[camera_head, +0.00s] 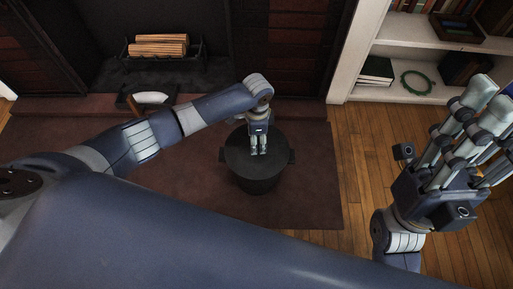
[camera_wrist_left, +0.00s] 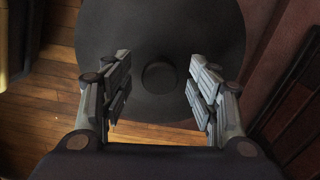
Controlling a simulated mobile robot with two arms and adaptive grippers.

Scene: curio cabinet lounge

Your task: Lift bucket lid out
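A black bucket (camera_head: 258,184) stands upright on the dark red rug in the head view. Its flat dark lid (camera_head: 240,160) is seated on top. In the left wrist view the round lid (camera_wrist_left: 160,30) has a small round knob (camera_wrist_left: 159,77) at its middle. My left gripper (camera_head: 259,153) reaches over the lid. In the left wrist view the left gripper (camera_wrist_left: 158,92) is open, with its fingers on both sides of the knob and clear gaps between. My right gripper (camera_head: 480,120) is raised at the right, empty, away from the bucket; its fingers look spread apart.
A fireplace with logs (camera_head: 160,45) is at the back left. A white bookshelf (camera_head: 420,55) with a green ring (camera_head: 416,81) stands at the back right. A small dark holder with a white item (camera_head: 149,98) sits near the hearth. Rug is clear around the bucket.

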